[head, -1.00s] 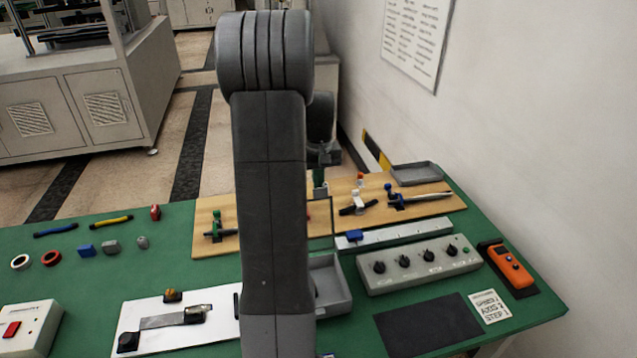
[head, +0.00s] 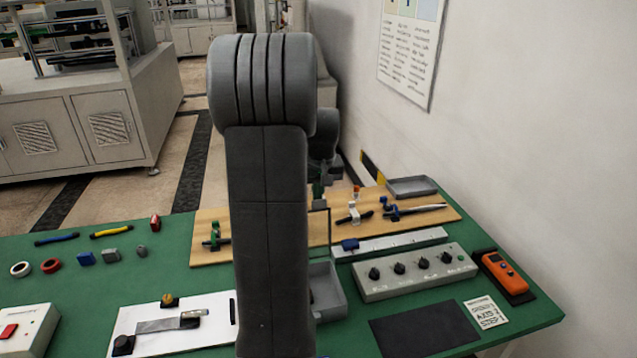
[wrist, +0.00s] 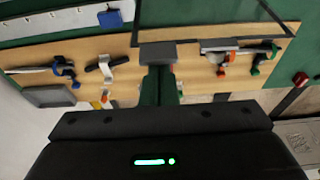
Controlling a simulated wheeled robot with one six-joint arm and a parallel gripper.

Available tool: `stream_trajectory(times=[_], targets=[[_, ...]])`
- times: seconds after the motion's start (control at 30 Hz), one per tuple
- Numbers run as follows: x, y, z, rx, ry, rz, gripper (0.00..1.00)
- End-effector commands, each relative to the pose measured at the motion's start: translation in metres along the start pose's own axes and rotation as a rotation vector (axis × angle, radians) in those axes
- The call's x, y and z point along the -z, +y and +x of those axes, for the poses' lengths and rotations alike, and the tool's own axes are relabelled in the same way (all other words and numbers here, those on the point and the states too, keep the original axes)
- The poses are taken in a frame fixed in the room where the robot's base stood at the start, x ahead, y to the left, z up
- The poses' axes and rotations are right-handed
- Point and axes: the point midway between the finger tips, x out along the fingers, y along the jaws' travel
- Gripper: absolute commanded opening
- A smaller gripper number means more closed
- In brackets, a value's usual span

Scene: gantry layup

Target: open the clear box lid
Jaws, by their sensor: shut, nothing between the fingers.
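A thin dark frame around a see-through panel, which looks like the clear lid (wrist: 210,22), shows at the top of the wrist view. In the head view only a thin dark edge of it (head: 329,232) shows right of my arm, and the rest is hidden. My gripper (wrist: 159,72) has green fingers and is shut and empty, near the panel's edge. A grey block lies between the fingers' ends and that edge; I cannot tell if they touch. In the head view my gripper (head: 318,190) is small and partly hidden behind my arm.
Clamps and tools lie on wooden boards (head: 425,221) at the back. A grey tray (head: 330,292), a knob box (head: 415,272) and an orange meter (head: 506,272) stand on the green bench. A wall bounds the right. My arm blocks the middle of the head view.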

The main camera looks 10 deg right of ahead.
Motion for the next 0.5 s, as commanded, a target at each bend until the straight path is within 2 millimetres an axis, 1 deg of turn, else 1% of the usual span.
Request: stream_trajectory(times=[0.17, 0.4, 0.5], targets=[[0.001, 0.0, -0.026, -0.002, 0.006, 0.0, 0.0], [0.0, 0.0, -0.081, -0.002, 0.007, 0.0, 0.0], [0.0, 0.0, -0.102, -0.001, 0.006, 0.0, 0.0]])
